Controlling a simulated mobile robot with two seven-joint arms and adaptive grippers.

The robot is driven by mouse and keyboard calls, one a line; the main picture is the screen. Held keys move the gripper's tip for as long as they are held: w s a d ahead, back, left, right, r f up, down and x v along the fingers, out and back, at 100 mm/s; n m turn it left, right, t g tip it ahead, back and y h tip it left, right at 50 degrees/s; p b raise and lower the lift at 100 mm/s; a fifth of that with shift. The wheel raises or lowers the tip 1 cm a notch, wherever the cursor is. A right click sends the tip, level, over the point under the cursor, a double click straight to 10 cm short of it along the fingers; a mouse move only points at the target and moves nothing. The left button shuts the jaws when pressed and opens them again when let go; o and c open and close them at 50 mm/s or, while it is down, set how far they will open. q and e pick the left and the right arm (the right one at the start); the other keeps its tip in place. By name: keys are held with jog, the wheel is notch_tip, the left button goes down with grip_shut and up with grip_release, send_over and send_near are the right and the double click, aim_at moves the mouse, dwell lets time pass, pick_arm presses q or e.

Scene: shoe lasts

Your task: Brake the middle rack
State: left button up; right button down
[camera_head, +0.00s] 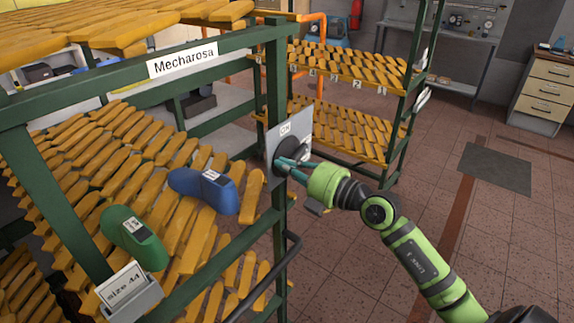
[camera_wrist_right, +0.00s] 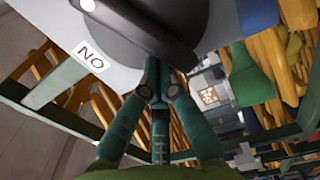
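A dark round knob (camera_head: 288,153) sits on a grey metal plate (camera_head: 300,128) at the corner post of the green-framed rack (camera_head: 276,75) with the "Mecharosa" sign. The plate is labelled "ON". My right gripper (camera_head: 281,163) is at the knob, with its teal fingers against its front. In the right wrist view the knob (camera_wrist_right: 140,32) with its raised bar fills the top, and the label shows upside down. The right gripper's fingertips (camera_wrist_right: 161,88) are nearly together at the bar's lower end; whether they pinch it is unclear. My left gripper is out of view.
The near rack holds yellow slats, a blue shoe last (camera_head: 205,188) and a green one (camera_head: 133,238). A dark handle rail (camera_head: 268,283) curves below the plate. Another rack (camera_head: 345,85) stands behind. Tiled floor (camera_head: 360,260) is open at the right.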

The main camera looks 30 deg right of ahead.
aim_at(288, 176)
jog(key=shift+f, duration=0.8)
jog(key=shift+w+d+f+b, duration=0.1)
jog(key=shift+d+f+b, duration=0.05)
jog(key=shift+f+b, duration=0.5)
jog(key=shift+d+f, duration=0.1)
jog(key=shift+f, duration=0.05)
